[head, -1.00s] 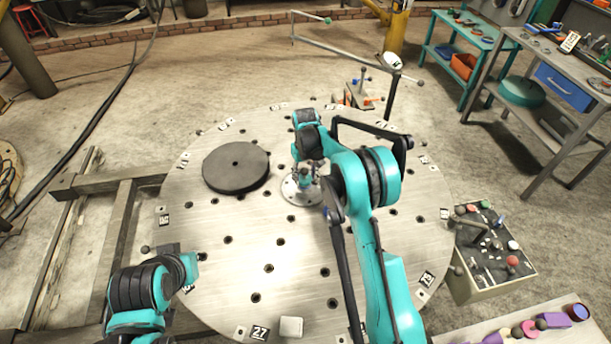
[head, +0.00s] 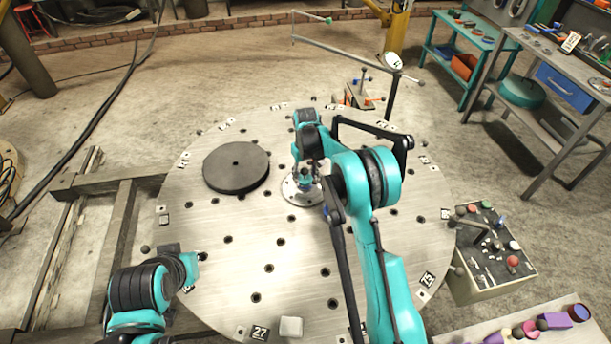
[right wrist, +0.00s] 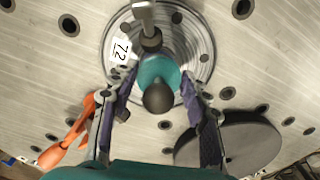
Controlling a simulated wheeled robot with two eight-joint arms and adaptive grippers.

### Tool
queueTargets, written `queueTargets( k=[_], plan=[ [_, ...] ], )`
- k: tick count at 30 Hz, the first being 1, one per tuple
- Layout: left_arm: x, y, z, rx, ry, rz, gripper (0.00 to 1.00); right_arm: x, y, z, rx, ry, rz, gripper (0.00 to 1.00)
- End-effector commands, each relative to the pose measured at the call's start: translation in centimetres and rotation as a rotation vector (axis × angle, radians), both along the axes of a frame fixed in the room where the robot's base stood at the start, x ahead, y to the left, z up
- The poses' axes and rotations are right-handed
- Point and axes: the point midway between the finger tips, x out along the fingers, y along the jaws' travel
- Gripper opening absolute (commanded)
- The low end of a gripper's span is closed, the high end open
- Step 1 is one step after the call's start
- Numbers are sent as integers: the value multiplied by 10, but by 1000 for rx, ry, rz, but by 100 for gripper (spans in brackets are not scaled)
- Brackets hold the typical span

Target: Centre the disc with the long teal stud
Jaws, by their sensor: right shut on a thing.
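The dark grey disc (head: 237,160) lies flat on the round metal table, left of the hub plate (head: 290,194). It also shows in the wrist view (right wrist: 235,145). My right gripper (head: 307,178) is over the hub plate. In the wrist view its two fingers (right wrist: 158,84) are on either side of a teal stud (right wrist: 156,66) with a dark ball end and are shut on it. The stud is lined up over the middle of the hub plate; whether it is seated there I cannot tell. My left gripper (head: 186,268) is over the table's left front edge, its fingers unclear.
The round table (head: 215,295) has several holes and numbered tags. A control box (head: 490,250) stands at its right, a stand with a thin boom (head: 345,58) behind. A small pale block (head: 291,327) lies at the front edge. The table's front middle is clear.

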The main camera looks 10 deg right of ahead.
Motion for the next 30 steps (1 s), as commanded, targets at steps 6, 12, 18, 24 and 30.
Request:
queueTargets(
  k=[6, 12, 18, 24, 30],
  plan=[
    [0, 0, -3, 0, 0, 0, 0, 0, 0, -4, 0, 0, 0, 16],
    [0, 0, -5, 0, 0, 0, 0, 0, 0, -7, 0, 0, 0, 16],
    [0, 0, -6, 0, 0, 0, 0, 0, 0, -8, 0, 0, 0, 16],
    [0, 0, -6, 0, 0, 0, 0, 0, 0, -8, 0, 0, 0, 55],
    [0, 0, -6, 0, 0, 0, 0, 0, 0, -8, 0, 0, 0, 55]
  ],
)
